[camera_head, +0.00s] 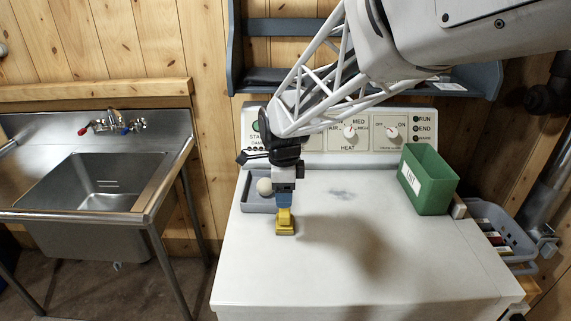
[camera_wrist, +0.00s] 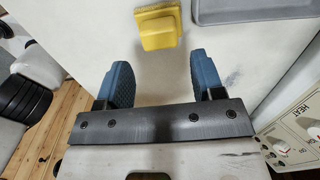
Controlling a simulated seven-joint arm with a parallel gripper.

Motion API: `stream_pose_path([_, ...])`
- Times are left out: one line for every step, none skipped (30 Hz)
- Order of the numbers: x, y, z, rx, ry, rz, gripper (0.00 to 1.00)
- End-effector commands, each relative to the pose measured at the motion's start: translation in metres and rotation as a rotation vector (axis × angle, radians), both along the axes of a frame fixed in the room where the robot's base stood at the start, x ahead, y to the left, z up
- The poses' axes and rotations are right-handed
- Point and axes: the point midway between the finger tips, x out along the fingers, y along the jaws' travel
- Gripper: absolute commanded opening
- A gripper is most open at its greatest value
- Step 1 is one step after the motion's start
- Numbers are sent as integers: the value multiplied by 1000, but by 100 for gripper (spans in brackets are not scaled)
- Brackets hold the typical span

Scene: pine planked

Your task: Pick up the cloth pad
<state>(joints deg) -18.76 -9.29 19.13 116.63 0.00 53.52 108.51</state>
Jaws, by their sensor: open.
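A small yellow pad (camera_head: 285,228), which I take to be the cloth pad, rests on the white machine top. It has a wider base and a raised narrower block. My gripper (camera_head: 284,199) is above it, pointing down, with blue fingertips close to its raised part. In the wrist view the yellow pad (camera_wrist: 158,27) lies beyond the fingertips, at the top. My gripper (camera_wrist: 160,66) is open there, with nothing between the two blue fingers. In the head view I cannot tell whether the fingers touch the pad.
A grey tray (camera_head: 258,207) with a white ball (camera_head: 264,187) stands just left of my gripper. A green bin (camera_head: 428,180) stands at the right back. The control panel (camera_head: 350,135) runs along the back. A steel sink (camera_head: 100,190) is at left. The front top is clear.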

Motion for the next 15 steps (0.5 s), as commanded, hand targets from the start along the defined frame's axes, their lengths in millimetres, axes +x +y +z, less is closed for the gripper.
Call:
stream_pose_path([0,0,-5,-1,2,0,62])
stream_pose_path([0,0,-7,-1,2,0,62])
stream_pose_path([0,0,-10,-1,2,0,62])
stream_pose_path([0,0,-12,-1,2,0,62])
stream_pose_path([0,0,-14,0,1,0,62])
stream_pose_path([0,0,-15,0,0,0,62])
stream_pose_path([0,0,-16,0,0,0,62])
stream_pose_path([0,0,-16,0,0,0,62])
stream_pose_path([0,0,-16,0,0,0,62])
stream_pose_path([0,0,-16,0,0,0,62])
stream_pose_path([0,0,-16,0,0,0,62])
stream_pose_path([0,0,-16,0,0,0,62])
stream_pose_path([0,0,-16,0,0,0,62])
stream_pose_path([0,0,-16,0,0,1,62])
stream_pose_path([0,0,-16,0,0,1,62])
